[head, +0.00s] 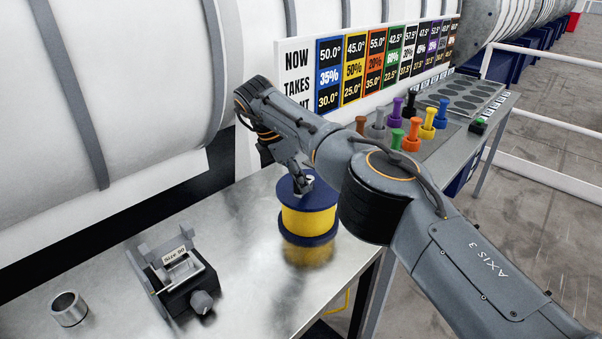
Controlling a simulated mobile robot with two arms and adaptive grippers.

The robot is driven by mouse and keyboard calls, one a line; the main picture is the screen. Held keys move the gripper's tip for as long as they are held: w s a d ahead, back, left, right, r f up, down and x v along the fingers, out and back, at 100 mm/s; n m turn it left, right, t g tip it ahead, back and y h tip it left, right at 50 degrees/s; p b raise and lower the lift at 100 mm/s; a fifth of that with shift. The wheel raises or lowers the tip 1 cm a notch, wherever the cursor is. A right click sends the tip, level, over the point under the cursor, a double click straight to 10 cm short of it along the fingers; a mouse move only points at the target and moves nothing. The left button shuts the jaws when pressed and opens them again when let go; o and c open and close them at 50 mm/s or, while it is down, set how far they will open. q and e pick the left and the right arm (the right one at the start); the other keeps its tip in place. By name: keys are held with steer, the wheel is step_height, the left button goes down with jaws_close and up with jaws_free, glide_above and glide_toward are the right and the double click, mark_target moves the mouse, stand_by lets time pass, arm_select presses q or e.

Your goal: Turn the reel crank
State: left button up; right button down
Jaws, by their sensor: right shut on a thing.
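A reel (309,222) with a yellow body and dark blue flanges stands upright on the metal bench, near the middle of the head view. My right arm reaches over from the right, and its gripper (302,184) points down at the top of the reel. The right gripper is shut on the reel crank at the upper flange. The crank is mostly hidden by the fingers, so its angle cannot be told. My left gripper is not in view.
A black device (181,285) with a knob and a small metal cup (68,308) stand on the bench (240,240) at left. A number board (350,65) stands behind. Several coloured pegs (411,135) and a grey tray with round recesses (462,96) are at back right.

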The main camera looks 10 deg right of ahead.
steer(key=shift+w+r, duration=0.1)
stand_by(0.4)
steer(key=c, duration=1)
jaws_free()
